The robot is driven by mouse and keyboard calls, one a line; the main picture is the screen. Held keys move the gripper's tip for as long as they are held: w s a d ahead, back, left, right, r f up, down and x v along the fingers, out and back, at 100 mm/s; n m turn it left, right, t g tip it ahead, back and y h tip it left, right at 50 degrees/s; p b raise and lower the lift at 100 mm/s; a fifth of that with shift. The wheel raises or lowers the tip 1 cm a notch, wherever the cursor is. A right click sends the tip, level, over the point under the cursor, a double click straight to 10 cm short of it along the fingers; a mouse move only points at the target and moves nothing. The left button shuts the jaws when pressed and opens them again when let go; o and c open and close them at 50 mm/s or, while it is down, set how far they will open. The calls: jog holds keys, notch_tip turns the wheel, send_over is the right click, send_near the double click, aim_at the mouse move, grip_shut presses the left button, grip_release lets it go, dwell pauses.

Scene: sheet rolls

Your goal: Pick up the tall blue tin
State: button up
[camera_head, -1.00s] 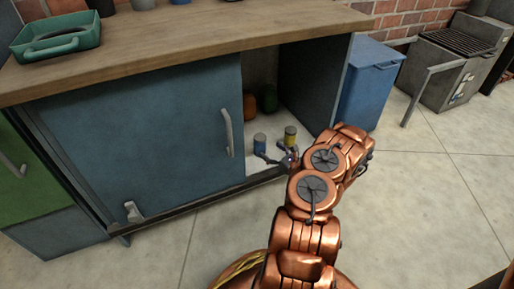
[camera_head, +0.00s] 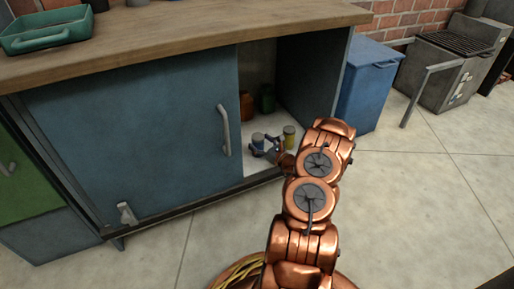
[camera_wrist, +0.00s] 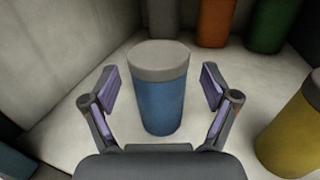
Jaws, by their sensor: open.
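The tall blue tin (camera_wrist: 160,104) has a grey lid and stands upright on the cabinet floor. In the wrist view it is in the middle, between the two fingers of my gripper (camera_wrist: 160,90). The fingers are spread, with a gap visible on each side of the tin. In the head view the blue tin (camera_head: 257,141) is small, just inside the open part of the cabinet. My gripper (camera_head: 269,149) reaches in beside it there, and the arm hides part of the opening.
A yellow tin (camera_wrist: 294,130) stands close on the right. Orange (camera_wrist: 216,22) and green (camera_wrist: 267,25) containers stand behind. The blue sliding door (camera_head: 140,140) covers the cabinet's left part; the side wall (camera_head: 312,85) bounds the right. The wooden counter (camera_head: 200,40) lies above.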

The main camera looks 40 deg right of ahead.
jog(key=c, duration=1.5)
jog(key=shift+r, duration=0.1)
jog(key=shift+c, duration=0.2)
